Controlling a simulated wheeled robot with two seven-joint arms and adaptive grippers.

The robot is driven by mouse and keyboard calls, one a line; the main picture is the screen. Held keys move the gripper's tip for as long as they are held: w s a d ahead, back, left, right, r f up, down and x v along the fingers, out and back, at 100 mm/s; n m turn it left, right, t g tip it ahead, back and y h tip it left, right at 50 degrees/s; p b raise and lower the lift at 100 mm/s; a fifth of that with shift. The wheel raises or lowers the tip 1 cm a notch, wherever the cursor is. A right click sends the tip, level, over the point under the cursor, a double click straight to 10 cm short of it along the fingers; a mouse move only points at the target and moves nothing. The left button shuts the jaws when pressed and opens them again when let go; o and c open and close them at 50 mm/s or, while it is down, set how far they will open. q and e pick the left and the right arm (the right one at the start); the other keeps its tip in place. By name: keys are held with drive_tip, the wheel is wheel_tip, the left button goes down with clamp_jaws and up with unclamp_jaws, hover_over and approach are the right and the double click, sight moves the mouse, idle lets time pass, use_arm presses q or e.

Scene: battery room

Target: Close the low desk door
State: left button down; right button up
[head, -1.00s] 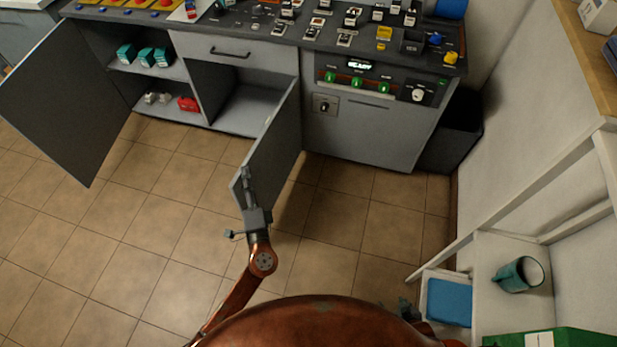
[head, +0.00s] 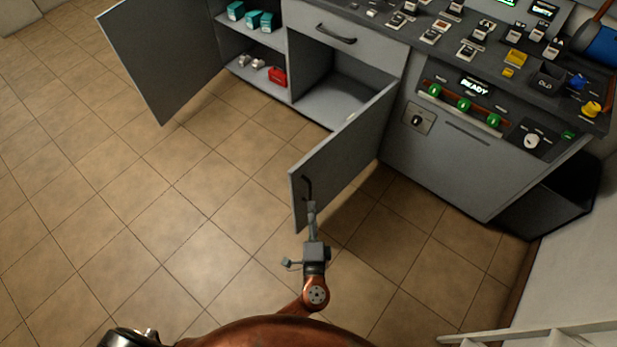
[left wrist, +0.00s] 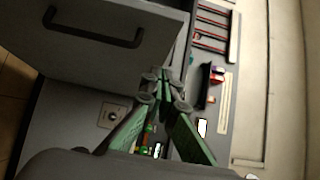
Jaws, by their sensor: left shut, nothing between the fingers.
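The low grey desk (head: 345,100) has two open doors. The nearer door (head: 345,150) stands swung out into the room, with a dark bar handle (head: 308,188) near its free edge. The other door (head: 165,60) stands wide open at the left. My left gripper (head: 312,207) is shut and empty, its tips at the lower end of the nearer door's handle; I cannot tell whether they touch. In the left wrist view the shut fingertips (left wrist: 163,76) lie right of the handle (left wrist: 92,32) on the grey door panel (left wrist: 105,60). My right gripper is not in view.
The desk's shelves hold teal boxes (head: 253,20) and a red item (head: 278,76). A control console (head: 475,105) tops the right part. A dark bin (head: 550,200) stands right of the desk, near a white wall. Tiled floor (head: 150,220) is clear at the left.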

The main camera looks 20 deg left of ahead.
use_arm(q)
drive_tip(key=b, duration=0.2)
approach(302, 169)
drive_tip(key=w+d, duration=0.1)
drive_tip(key=w, duration=0.3)
drive_tip(key=shift+w+a, duration=0.25)
drive_tip(key=shift+a, duration=0.25)
drive_tip(key=shift+w+a, duration=0.3)
drive_tip(key=shift+a, duration=0.15)
drive_tip(key=shift+w+a+b, duration=0.3)
drive_tip(key=shift+a, duration=0.25)
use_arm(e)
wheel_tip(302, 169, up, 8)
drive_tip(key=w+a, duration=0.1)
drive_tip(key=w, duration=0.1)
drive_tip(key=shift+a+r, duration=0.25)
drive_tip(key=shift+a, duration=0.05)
